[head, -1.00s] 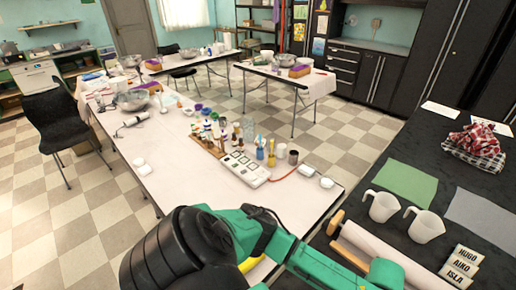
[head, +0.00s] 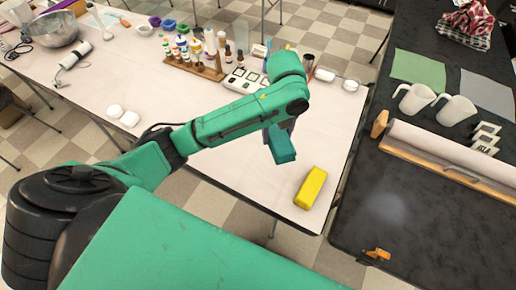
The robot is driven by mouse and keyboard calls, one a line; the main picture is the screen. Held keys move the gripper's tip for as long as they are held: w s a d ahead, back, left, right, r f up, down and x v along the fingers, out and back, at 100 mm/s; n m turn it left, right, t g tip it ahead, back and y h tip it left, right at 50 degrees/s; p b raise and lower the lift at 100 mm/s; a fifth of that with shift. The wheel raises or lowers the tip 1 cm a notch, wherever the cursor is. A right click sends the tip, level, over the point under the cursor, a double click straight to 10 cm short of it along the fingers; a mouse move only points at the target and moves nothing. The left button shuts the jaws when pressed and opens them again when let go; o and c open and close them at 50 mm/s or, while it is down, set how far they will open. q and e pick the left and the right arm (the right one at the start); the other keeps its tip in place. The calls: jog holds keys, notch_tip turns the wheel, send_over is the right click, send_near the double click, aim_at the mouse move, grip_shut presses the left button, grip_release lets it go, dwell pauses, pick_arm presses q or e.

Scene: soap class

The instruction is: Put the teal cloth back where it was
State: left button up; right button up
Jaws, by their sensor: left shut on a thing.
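My left arm reaches in from the left over the white table. My left gripper (head: 281,129) hangs down near the table's right front part and is largely hidden behind its own wrist. It is shut on the teal cloth (head: 282,147), which looks like a small folded dark teal block below the wrist. I cannot tell whether the cloth touches the table. My right gripper is not in view.
A yellow block (head: 311,187) lies on the white table (head: 226,170), just right of the cloth. Behind stand a white scale (head: 243,81) and a wooden bottle rack (head: 195,68). Two white pitchers (head: 456,109) and a paper roll (head: 438,146) are on the black counter (head: 395,205).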

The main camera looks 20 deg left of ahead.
pick_arm(q)
send_over(275, 169)
notch_tip(275, 169, down, 9)
notch_tip(275, 169, down, 9)
jog(key=shift+f+p, duration=0.2)
jog(key=shift+p, duration=0.2)
jog(key=shift+a, duration=0.1)
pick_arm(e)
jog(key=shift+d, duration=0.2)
pick_arm(q)
jog(key=shift+f, duration=0.1)
jog(key=o, duration=0.9)
jog(key=shift+o, duration=1.3)
jog(key=shift+r, duration=0.55)
notch_tip(275, 169, up, 11)
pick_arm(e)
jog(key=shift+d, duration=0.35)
